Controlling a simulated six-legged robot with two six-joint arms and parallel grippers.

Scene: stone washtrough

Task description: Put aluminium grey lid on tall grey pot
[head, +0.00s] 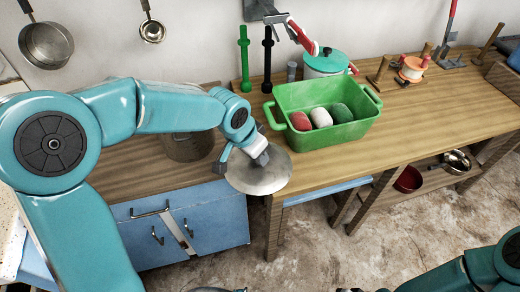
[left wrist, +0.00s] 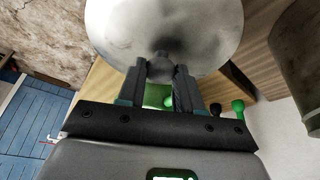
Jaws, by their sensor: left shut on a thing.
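The aluminium grey lid (head: 258,178) is a round, shiny disc in the head view, held in front of the table edge. My left gripper (head: 262,157) is shut on its knob. In the left wrist view the lid (left wrist: 165,25) fills the top middle, with its knob between the fingertips of my left gripper (left wrist: 160,72). The tall grey pot (head: 187,147) stands on the wooden top left of the lid, partly hidden behind my left arm. It also shows at the right of the left wrist view (left wrist: 300,45). The lid is apart from the pot.
A green tub (head: 320,138) with red, white and green items stands right of the lid. Green (head: 245,65) and black (head: 267,65) upright things stand behind. A teal-lidded pot (head: 325,64) is at the back. Below are blue cupboard doors (head: 180,230). My right arm shows at bottom right.

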